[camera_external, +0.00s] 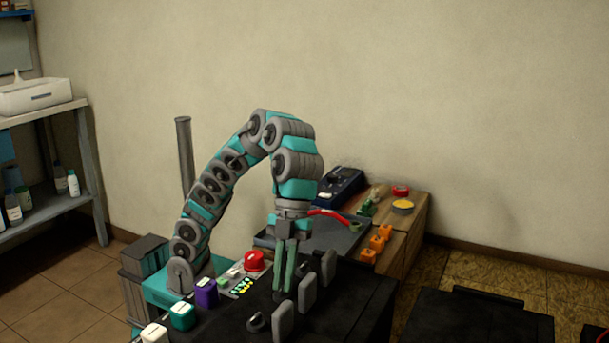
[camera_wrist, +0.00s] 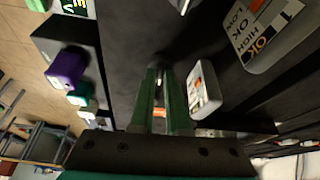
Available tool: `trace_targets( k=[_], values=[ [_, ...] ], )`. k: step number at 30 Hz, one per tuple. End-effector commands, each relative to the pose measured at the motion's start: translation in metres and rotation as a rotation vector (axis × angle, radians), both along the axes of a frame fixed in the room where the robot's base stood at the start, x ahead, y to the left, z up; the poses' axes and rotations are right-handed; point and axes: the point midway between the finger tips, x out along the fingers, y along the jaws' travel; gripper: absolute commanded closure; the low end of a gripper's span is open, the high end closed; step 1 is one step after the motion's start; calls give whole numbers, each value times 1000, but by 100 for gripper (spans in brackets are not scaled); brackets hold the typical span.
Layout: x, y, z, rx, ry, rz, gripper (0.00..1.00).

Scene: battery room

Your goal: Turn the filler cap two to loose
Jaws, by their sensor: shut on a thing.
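My gripper (camera_external: 281,296) points straight down at the black battery top (camera_external: 345,300), in a row beside upright grey plates. Its green fingers are close together around something small and mostly hidden. In the wrist view my gripper (camera_wrist: 160,78) shows from behind, with a small orange and pale patch between the fingers. I cannot make out the cap itself or its number, nor whether it is tight or loose. A dark rounded piece (camera_external: 257,322) stands on the black top, nearer the camera; I cannot tell if it is another cap.
Grey plates (camera_external: 307,296) stand close to the right of the fingers; one labelled plate (camera_wrist: 203,88) shows in the wrist view. A red knob (camera_external: 254,260), a purple block (camera_external: 206,292) and a teal block (camera_external: 182,315) lie left. Orange pieces (camera_external: 376,243) sit on the wooden bench behind.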

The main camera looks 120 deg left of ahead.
Motion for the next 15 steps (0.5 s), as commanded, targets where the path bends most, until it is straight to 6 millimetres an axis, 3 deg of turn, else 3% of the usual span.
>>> trace_targets(
  k=[15],
  values=[
    [-7, -3, 2, 2, 1, 466, 100]
  ],
)
